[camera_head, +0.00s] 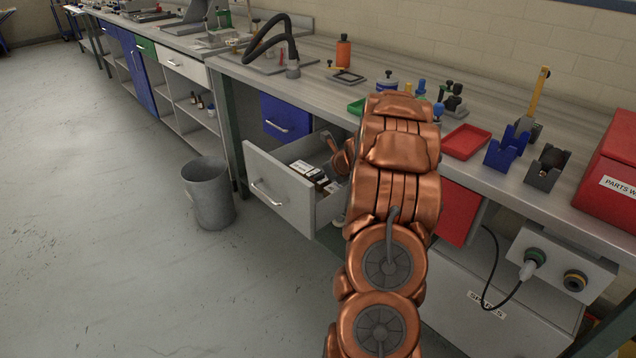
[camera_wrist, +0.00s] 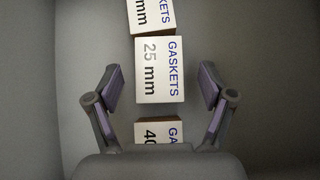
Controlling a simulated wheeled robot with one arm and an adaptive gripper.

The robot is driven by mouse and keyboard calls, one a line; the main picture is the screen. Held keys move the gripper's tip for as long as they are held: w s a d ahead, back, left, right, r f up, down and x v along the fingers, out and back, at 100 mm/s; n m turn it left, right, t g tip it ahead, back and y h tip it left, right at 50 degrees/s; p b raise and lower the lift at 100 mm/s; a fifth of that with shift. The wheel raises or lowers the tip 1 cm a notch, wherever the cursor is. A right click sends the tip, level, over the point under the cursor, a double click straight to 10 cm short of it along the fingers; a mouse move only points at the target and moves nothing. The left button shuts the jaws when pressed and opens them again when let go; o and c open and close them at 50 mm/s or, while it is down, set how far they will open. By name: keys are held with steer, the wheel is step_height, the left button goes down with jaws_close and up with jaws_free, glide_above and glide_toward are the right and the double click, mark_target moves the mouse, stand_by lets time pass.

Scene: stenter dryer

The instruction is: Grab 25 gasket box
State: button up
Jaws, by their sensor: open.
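The 25 mm gasket box (camera_wrist: 159,70) is a white-topped box marked "GASKETS 25 mm", seen from above in the wrist view. My gripper (camera_wrist: 160,82) is open, with one finger on each side of this box and a visible gap on both sides. Another gasket box (camera_wrist: 152,14) ending in "mm" adjoins it at the top of the view. A gasket box marked "40" (camera_wrist: 158,132) lies below it, partly hidden by my gripper's body. In the head view, several boxes (camera_head: 312,174) sit in the open drawer (camera_head: 283,190); my arm hides part of it.
A grey bin (camera_head: 209,192) stands on the floor left of the drawer. The drawer floor beside the boxes is bare.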

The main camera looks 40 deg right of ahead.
steer(key=shift+x, duration=1.15)
steer(key=c, duration=1.3)
steer(key=shift+o, duration=0.2)
